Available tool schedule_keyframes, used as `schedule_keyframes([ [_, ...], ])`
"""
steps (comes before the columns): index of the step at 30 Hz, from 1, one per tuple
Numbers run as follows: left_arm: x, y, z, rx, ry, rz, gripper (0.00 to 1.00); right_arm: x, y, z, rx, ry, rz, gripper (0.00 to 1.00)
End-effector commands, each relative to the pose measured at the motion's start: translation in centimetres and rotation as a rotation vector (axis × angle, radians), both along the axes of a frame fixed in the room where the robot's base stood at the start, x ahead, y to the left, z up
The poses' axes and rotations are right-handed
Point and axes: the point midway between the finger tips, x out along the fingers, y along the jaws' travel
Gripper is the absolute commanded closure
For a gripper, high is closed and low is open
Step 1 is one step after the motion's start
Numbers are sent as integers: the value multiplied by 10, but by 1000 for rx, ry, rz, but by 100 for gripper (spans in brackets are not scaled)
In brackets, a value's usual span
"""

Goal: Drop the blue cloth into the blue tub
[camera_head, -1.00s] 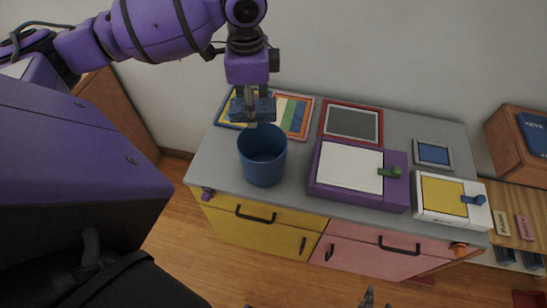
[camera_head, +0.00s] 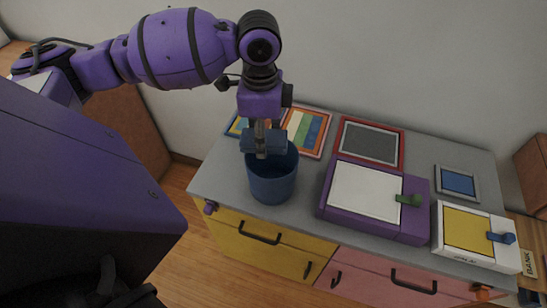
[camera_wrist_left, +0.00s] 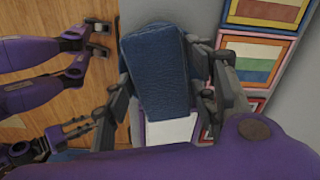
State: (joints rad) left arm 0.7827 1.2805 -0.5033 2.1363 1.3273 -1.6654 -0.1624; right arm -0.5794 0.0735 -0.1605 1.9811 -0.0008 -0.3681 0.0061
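The blue cloth (camera_head: 263,144) is a folded block held in my left gripper (camera_head: 261,136), with fingers on both sides of it. It overlaps the opening of the blue tub (camera_head: 271,184) in the head view, just above or at the rim; the exact height is unclear. The tub stands upright on the grey cabinet top, its inside partly hidden. In the left wrist view the cloth (camera_wrist_left: 155,70) fills the space between the fingers and hides most of the tub. What looks like my right gripper (camera_wrist_left: 82,128) shows small at the lower left there; its opening is unclear.
A purple box with a white lid (camera_head: 365,191) stands right of the tub, and a white box with a yellow panel (camera_head: 467,228) farther right. Framed panels (camera_head: 370,142) lie behind, near the wall. The grey top (camera_head: 222,173) is bare left of the tub.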

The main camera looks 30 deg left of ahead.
Motion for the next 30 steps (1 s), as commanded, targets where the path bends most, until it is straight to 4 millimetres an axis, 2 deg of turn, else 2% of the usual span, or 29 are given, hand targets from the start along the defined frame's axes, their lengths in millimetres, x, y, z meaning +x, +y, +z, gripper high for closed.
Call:
schedule_keyframes([
  [1,0,0,0,0,0,0,38,-1,0,-1,0,3,1,60],
  [3,0,0,0,0,0,0,29,-2,1,-2,0,6,3,60],
  [4,0,0,0,0,0,0,28,-3,1,-2,1,8,3,60],
  [12,0,0,0,0,1,0,28,-7,1,-4,-2,18,13,60],
  [16,0,0,7,0,-1,0,28,-7,1,-4,-2,18,12,60],
  [20,1,0,27,1,-3,0,28,-7,1,-4,-2,16,10,60],
  [30,0,-1,98,1,-3,0,28,-6,1,-4,-1,15,8,60],
])
